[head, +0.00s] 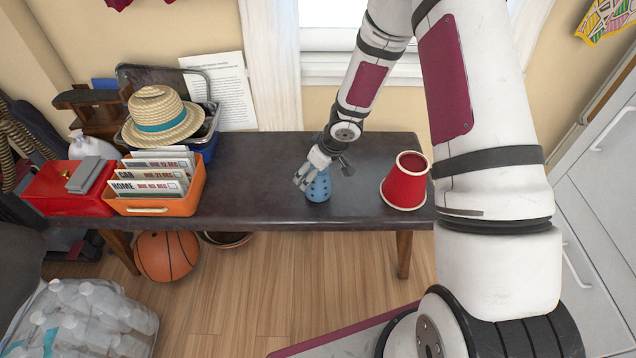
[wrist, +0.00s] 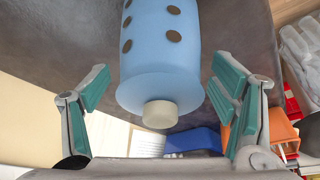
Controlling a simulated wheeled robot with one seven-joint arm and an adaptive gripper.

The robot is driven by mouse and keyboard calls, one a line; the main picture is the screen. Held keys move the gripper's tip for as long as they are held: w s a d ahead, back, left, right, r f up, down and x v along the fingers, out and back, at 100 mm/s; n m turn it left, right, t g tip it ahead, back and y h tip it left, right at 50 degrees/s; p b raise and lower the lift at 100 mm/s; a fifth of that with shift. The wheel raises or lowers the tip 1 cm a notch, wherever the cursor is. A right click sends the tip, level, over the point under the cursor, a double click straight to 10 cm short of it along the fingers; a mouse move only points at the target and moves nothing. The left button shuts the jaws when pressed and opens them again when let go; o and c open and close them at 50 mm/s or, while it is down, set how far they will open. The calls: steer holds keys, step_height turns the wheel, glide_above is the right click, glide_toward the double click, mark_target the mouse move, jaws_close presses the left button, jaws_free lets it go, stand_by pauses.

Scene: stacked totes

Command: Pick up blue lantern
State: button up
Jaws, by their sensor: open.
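The blue lantern (head: 319,187) stands on the dark bench (head: 260,160), near its front edge. In the wrist view the lantern (wrist: 160,65) is a light blue cylinder with dark round spots and a pale knob at one end. My gripper (head: 309,178) is at the lantern's upper left in the head view and partly covers it. In the wrist view my gripper (wrist: 160,92) has its teal-padded fingers spread apart, one on each side of the lantern. A gap shows between the lantern and each finger, so they do not appear to touch it.
A red bucket-like container (head: 405,182) stands to the right on the bench. An orange file box (head: 160,196), a red box (head: 65,190) and a straw hat (head: 160,115) crowd the left end. A basketball (head: 166,256) lies below. The bench between file box and lantern is clear.

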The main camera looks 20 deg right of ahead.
steer(key=c, duration=1.6)
steer(key=shift+r, duration=0.15)
steer(key=shift+c, duration=0.2)
